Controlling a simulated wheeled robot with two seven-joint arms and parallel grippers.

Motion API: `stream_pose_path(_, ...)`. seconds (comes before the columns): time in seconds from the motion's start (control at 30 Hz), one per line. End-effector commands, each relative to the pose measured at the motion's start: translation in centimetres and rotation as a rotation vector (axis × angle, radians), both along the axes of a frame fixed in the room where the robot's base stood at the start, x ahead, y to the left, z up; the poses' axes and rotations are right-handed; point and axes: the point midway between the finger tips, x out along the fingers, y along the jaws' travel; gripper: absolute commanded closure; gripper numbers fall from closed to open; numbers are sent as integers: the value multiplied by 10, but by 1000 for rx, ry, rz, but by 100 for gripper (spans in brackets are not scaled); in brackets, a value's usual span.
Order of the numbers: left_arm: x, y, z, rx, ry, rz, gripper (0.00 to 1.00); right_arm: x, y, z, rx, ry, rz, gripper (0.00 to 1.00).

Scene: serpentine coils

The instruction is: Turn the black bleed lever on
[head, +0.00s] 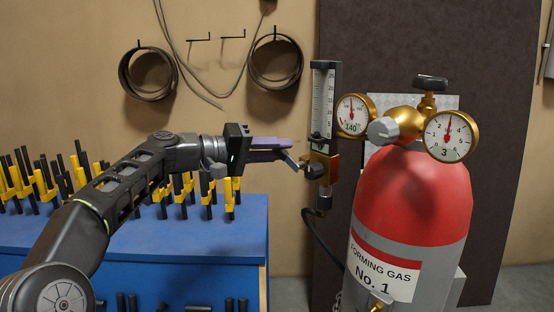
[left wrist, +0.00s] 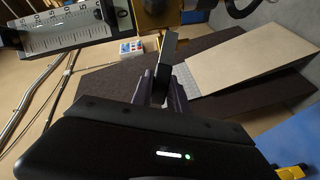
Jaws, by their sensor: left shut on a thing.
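The black bleed lever (head: 291,160) sticks out to the left from a dark hub on the brass block (head: 325,165) under the flow meter. My left gripper (head: 286,147) reaches in from the left, with its purple fingers at the lever's free end. In the left wrist view the lever (left wrist: 168,50) stands between the fingertips (left wrist: 161,80), and the gripper is shut on it. The fingers partly hide the lever's end. My right gripper is in neither view.
The flow meter (head: 323,100) rises above the block. The red and grey gas cylinder (head: 410,205), with gauges (head: 450,136) and a brass regulator, stands close on the right. A black hose (head: 322,240) hangs below. A blue bench (head: 190,245) with yellow-and-black clamps is at left.

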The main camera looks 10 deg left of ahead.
Motion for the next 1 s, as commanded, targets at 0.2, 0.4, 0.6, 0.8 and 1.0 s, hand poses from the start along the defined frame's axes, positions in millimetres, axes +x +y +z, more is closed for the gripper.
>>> stream_pose_path(0.2, -4, -6, 9, 171, -122, -2, 100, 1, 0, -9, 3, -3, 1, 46)
stream_pose_path(0.4, -8, -12, 18, 326, -233, -2, 100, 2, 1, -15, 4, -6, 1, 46)
stream_pose_path(0.6, -14, -19, 24, 480, -345, -1, 100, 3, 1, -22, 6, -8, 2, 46)
stream_pose_path(0.8, -19, -27, 29, 627, -451, -2, 100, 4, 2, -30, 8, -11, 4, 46)
stream_pose_path(1.0, -24, -34, 32, 744, -534, -2, 100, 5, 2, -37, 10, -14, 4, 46)
